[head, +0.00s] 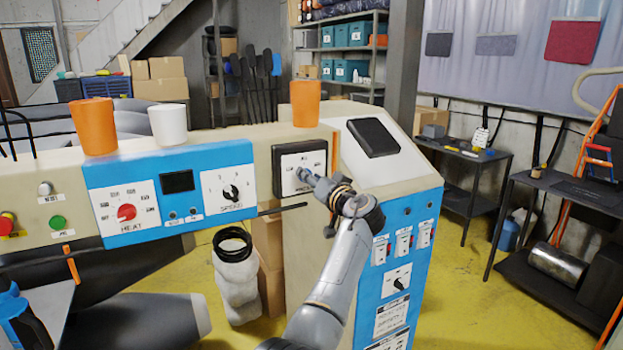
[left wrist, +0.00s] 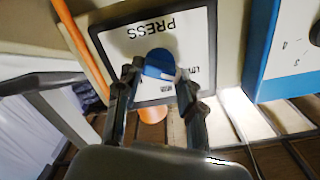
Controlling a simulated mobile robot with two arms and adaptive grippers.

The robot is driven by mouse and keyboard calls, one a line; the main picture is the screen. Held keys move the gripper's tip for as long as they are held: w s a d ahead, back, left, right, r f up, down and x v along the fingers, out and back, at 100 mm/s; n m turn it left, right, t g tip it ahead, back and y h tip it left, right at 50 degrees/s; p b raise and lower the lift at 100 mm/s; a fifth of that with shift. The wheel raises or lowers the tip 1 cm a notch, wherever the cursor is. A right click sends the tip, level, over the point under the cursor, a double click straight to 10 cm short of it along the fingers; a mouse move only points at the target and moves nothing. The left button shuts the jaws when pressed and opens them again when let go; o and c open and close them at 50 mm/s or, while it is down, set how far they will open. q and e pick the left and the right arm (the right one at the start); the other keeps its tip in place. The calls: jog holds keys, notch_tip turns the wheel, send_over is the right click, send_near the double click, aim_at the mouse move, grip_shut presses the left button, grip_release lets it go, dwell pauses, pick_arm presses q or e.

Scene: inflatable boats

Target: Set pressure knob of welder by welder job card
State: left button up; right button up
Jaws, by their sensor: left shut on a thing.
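The welder (head: 265,143) is a cream and blue machine. Its PRESS panel, a white plate in a dark frame (head: 278,172), also shows in the left wrist view (left wrist: 125,38), with its lettering upside down. My left gripper (head: 304,174) is at this panel and covers its knob in the head view. In the left wrist view, the blue pressure knob (left wrist: 158,63) sits between the two fingers of my left gripper (left wrist: 158,88), which are shut on it. Its white mark faces lower right there. A white printed sheet (head: 391,316) is on the blue side panel, too small to read.
The HEAT knob (head: 127,212) and SPEED knob (head: 231,193) are left of the PRESS panel. Orange cups (head: 93,125) and a white cup (head: 168,125) stand on top of the welder. A dark screen (head: 374,137) and switches (head: 403,241) are at right.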

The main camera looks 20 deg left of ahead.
jog(key=shift+a+f, duration=0.1)
jog(key=shift+a, duration=0.05)
pick_arm(q)
jog(key=shift+w+d+f+m+p, duration=0.1)
jog(key=shift+m+p, duration=1.45)
jog(key=shift+m, duration=2.4)
jog(key=shift+a+f+m+p, duration=0.15)
jog(key=shift+m+p, duration=1.45)
jog(key=shift+m, duration=2.4)
jog(key=shift+w+d+f+m+p, duration=0.15)
jog(key=shift+m+p, duration=1.4)
jog(key=shift+m, duration=2.4)
pick_arm(e)
notch_tip(320, 180, up, 10)
jog(key=shift+a+f, duration=0.2)
pick_arm(q)
jog(key=shift+s, duration=0.1)
